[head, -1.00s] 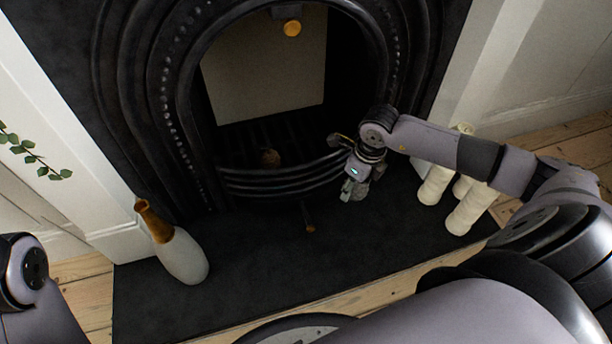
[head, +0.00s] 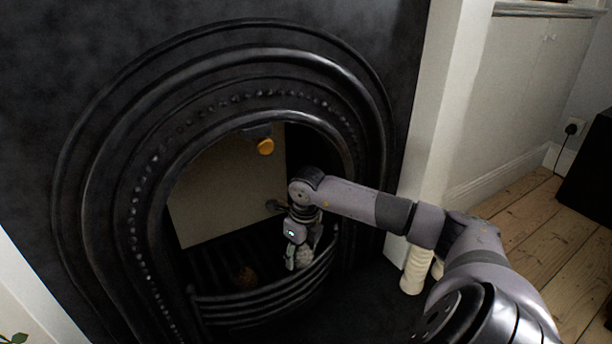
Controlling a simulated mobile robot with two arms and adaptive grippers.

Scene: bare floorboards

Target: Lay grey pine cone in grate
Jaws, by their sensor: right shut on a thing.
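My right gripper (head: 297,262) points down at the right end of the grate (head: 262,302), just behind or above its curved front bars. It is shut on the grey pine cone (head: 304,256), which shows pale between and beside the fingers. I cannot tell whether the cone touches the grate floor. My left gripper is out of view.
The black arched fireplace surround (head: 110,190) frames the opening. Cream pillar candles (head: 414,272) stand on the dark hearth below my right arm.

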